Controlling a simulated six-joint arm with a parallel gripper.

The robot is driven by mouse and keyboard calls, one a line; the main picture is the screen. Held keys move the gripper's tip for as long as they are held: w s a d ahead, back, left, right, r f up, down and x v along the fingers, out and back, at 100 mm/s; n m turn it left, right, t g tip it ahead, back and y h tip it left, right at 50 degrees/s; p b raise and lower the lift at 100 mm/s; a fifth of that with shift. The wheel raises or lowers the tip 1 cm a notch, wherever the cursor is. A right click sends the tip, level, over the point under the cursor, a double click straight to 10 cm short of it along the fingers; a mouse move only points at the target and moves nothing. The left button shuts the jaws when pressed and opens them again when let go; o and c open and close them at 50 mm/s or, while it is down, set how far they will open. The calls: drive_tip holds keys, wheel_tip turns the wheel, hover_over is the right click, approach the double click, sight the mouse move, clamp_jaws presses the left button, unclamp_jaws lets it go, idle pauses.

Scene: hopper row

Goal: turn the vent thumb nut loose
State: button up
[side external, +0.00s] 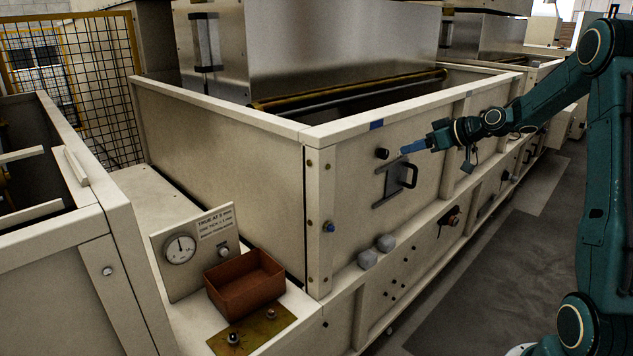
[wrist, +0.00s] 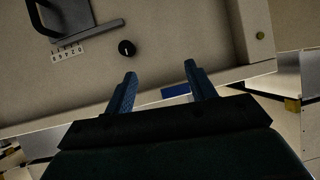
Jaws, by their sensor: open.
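A round black knob, which looks like the vent thumb nut (side external: 382,153), sticks out of the cream hopper's front panel, above and left of a black handle (side external: 409,176) on a grey plate. In the wrist view the nut (wrist: 126,48) has a small light mark on its face and sits near a short number scale (wrist: 68,52). My gripper (side external: 408,147) is in front of the panel, to the right of the nut. In the wrist view my gripper (wrist: 160,69) is open and empty, with the nut beyond the left fingertip, apart from it and not between the fingers.
A blue patch (side external: 377,124) is on the hopper rim. A blue knob (side external: 330,227) is on the corner post. Two grey blocks (side external: 376,249) sit on the ledge below. A rust-brown tray (side external: 245,284) and a dial gauge (side external: 180,248) stand at lower left.

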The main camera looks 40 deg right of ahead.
drive_tip(key=shift+n+g, duration=0.3)
drive_tip(key=shift+g, duration=0.2)
drive_tip(key=shift+a+r, duration=0.2)
drive_tip(key=shift+a, duration=0.55)
drive_tip(key=shift+a+r, duration=0.2)
drive_tip(key=shift+a, duration=0.5)
drive_tip(key=shift+a+r, duration=0.2)
drive_tip(key=shift+a, duration=0.55)
drive_tip(key=s+a+r+g, duration=0.2)
drive_tip(key=s+a, duration=0.3)
drive_tip(key=a, duration=0.4)
drive_tip(key=s+a+r+g, duration=0.15)
drive_tip(key=s+a, duration=0.25)
drive_tip(key=a, duration=0.5)
drive_tip(key=s+a+g, duration=0.1)
drive_tip(key=s+a, duration=0.2)
drive_tip(key=s, duration=0.6)
drive_tip(key=s+a+f+g+h, duration=0.1)
drive_tip(key=s+a, duration=0.2)
drive_tip(key=s, duration=0.6)
drive_tip(key=shift+s+a+f+m, duration=0.15)
drive_tip(key=shift+a+f+m, duration=0.1)
drive_tip(key=shift+m, duration=0.15)
